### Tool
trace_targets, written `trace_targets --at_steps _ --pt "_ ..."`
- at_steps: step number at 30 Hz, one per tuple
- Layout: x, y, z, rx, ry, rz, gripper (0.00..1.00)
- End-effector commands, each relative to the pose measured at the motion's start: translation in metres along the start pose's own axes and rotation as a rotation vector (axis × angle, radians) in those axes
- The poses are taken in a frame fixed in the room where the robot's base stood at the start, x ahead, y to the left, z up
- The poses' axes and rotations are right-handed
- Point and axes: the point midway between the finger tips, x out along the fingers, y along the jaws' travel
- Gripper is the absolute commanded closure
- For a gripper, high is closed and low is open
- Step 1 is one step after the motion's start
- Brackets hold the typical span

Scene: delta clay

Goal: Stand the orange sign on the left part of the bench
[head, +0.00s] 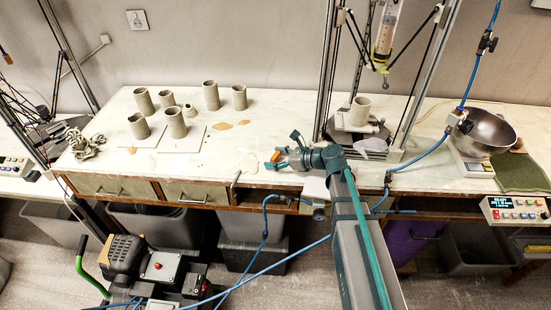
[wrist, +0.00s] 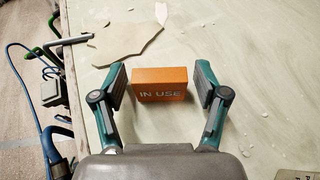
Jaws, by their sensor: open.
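The orange sign (wrist: 160,84) is a small block lettered "IN USE", resting on the pale bench top. In the wrist view it sits between the two fingers of my gripper (wrist: 161,80), with a gap on each side. My gripper is open and not touching it. In the head view, the sign (head: 276,156) shows only as a bit of orange at my gripper (head: 274,161), near the bench's front edge; the rest is hidden. The bench (head: 285,115) has its left part to the left of them.
Several grey clay cylinders (head: 210,95) stand on the left part of the bench, some on boards. A rope coil (head: 85,145) lies at the far left. Thin clay scraps (wrist: 128,38) lie beyond the sign. A clay printer frame (head: 328,70) stands to the right. The middle back is clear.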

Motion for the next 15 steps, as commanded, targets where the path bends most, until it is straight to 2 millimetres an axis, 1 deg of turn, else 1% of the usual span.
trace_targets --at_steps 1,5,8,15 --pt "-0.001 0.0 0.003 -0.001 0.0 0.0 0.27" --pt "-0.015 0.0 0.001 -0.001 -0.001 -0.003 0.27" --pt "-0.031 0.001 0.0 -0.001 -0.001 -0.003 0.27" --pt "-0.078 0.001 0.0 -0.001 -0.001 -0.004 0.27"
